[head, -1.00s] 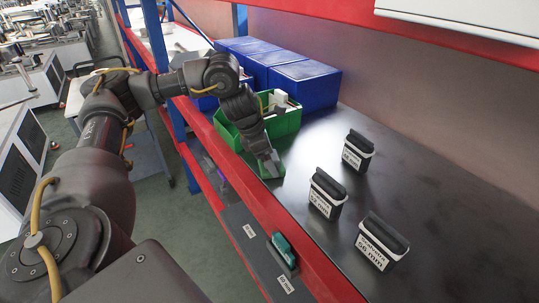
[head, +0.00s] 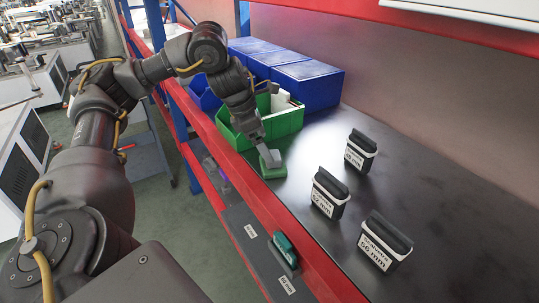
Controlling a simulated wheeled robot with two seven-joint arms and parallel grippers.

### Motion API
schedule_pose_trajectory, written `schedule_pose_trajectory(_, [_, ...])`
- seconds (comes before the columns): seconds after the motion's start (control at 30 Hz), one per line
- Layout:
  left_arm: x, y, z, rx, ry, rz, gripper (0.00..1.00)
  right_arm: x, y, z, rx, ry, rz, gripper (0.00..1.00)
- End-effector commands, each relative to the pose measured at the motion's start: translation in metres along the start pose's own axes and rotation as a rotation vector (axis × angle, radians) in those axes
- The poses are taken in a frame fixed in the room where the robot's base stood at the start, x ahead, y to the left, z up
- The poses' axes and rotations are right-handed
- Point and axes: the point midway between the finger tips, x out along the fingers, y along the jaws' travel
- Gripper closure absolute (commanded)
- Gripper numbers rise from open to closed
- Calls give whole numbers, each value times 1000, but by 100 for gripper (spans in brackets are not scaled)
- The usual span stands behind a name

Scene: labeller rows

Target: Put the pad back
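A small green pad (head: 273,171) sits on the dark shelf top near its red front edge, just in front of the green bin (head: 283,123). My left gripper (head: 268,158) points down right at the pad, its grey fingertips at the pad's upper side. The fingers are small and overlap the pad, so I cannot tell whether they grip it. My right gripper is out of view.
Three black labelled stamps stand on the shelf: one at the back (head: 361,150), one in the middle (head: 329,194), one in front (head: 385,241). Blue bins (head: 310,84) stand behind. Another green-topped item (head: 285,249) sits on the lower ledge with white labels.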

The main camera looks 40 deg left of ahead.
Motion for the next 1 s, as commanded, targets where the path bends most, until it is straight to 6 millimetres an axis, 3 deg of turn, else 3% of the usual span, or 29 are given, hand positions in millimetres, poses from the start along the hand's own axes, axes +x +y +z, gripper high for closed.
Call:
schedule_pose_trajectory(0.03, [-15,0,3,1,-1,3,0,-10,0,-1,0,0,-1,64])
schedule_pose_trajectory(0.1, [-27,0,2,1,-1,3,0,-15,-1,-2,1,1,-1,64])
schedule_pose_trajectory(0.33, [-52,0,1,1,1,0,0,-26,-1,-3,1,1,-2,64])
schedule_pose_trajectory(1.0, [-56,0,0,1,2,-1,0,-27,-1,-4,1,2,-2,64])
